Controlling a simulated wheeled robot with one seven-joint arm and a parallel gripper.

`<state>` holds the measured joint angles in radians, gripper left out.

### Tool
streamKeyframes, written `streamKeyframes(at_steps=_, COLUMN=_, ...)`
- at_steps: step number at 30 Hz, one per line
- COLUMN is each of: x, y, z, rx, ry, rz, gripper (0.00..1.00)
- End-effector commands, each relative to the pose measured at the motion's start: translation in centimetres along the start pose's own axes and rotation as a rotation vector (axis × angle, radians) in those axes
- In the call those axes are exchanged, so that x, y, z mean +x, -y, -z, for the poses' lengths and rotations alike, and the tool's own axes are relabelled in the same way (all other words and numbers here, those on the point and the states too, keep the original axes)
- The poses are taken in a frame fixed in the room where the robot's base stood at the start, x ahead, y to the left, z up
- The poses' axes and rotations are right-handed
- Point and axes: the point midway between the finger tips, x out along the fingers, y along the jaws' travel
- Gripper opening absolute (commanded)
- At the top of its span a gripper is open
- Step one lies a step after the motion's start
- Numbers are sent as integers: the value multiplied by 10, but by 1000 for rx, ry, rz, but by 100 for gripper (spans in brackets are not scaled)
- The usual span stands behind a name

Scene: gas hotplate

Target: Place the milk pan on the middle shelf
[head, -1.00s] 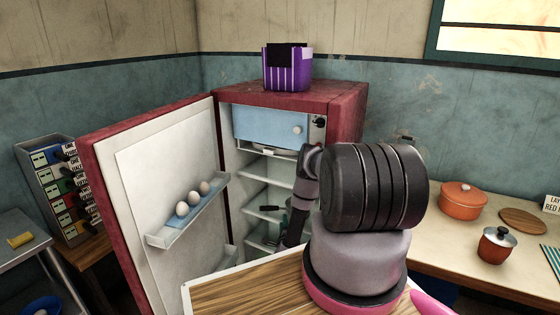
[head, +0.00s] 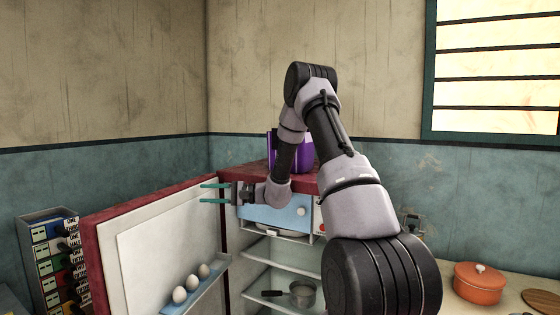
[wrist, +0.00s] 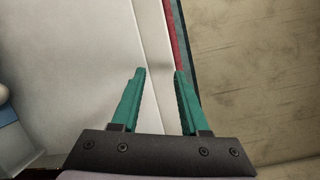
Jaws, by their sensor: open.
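The milk pan (head: 302,293), a small grey metal pan with a dark handle pointing left, sits upright in the open fridge. It rests on the middle shelf (head: 256,298), the second one below the blue compartment; my arm hides part of the shelves' right side.
The open fridge door (head: 160,240) stands at left, with several eggs (head: 192,283) on its rack. A purple box (head: 306,155) is on the fridge top, partly behind my arm. An orange pot (head: 480,284) stands on the counter at right. The air above the door is clear.

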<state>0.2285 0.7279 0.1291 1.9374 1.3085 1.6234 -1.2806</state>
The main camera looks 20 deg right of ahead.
Motion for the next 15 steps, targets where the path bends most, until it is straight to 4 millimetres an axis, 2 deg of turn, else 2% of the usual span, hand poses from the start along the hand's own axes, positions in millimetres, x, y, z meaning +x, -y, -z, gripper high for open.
streamKeyframes(at_steps=1, x=1, y=15, z=-27, rx=-24, ry=37, rz=-61, gripper=45)
streamKeyframes(at_steps=6, x=-12, y=36, z=-114, rx=-91, ry=119, rz=-313, gripper=45)
streamKeyframes(at_steps=11, x=-42, y=44, z=-184, rx=-173, ry=119, rz=-549, gripper=45)
streamKeyframes(at_steps=15, x=-79, y=45, z=-233, rx=-264, ry=60, rz=-735, gripper=45)
